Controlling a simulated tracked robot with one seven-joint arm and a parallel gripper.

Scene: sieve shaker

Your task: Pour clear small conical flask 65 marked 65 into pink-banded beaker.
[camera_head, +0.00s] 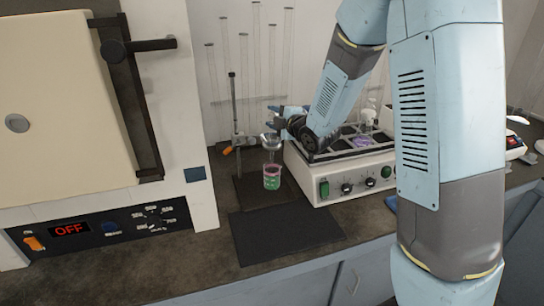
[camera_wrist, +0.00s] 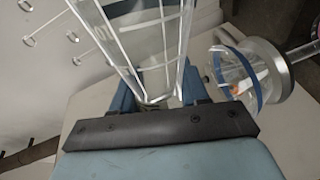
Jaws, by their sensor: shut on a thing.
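My gripper (camera_head: 279,117) is beside the metal stand, above and slightly right of the pink-banded beaker (camera_head: 272,179). In the wrist view my gripper (camera_wrist: 158,92) is shut on a clear glass vessel (camera_wrist: 145,40), taken to be the small conical flask 65; its mark cannot be read. The flask looks tilted. The pink-banded beaker stands upright on the stand's dark base, with green contents low in it. A clear rounded glass piece (camera_head: 271,141) sits just above the beaker, below my gripper. Whether liquid is flowing cannot be told.
The stand's rod (camera_head: 234,105) rises left of the beaker. A white shaker (camera_head: 345,176) with a rack of glassware is on the right. A dark mat (camera_head: 285,232) lies empty in front. An oven (camera_head: 75,110) fills the left. A blue-rimmed glass (camera_wrist: 236,75) is close right in the wrist view.

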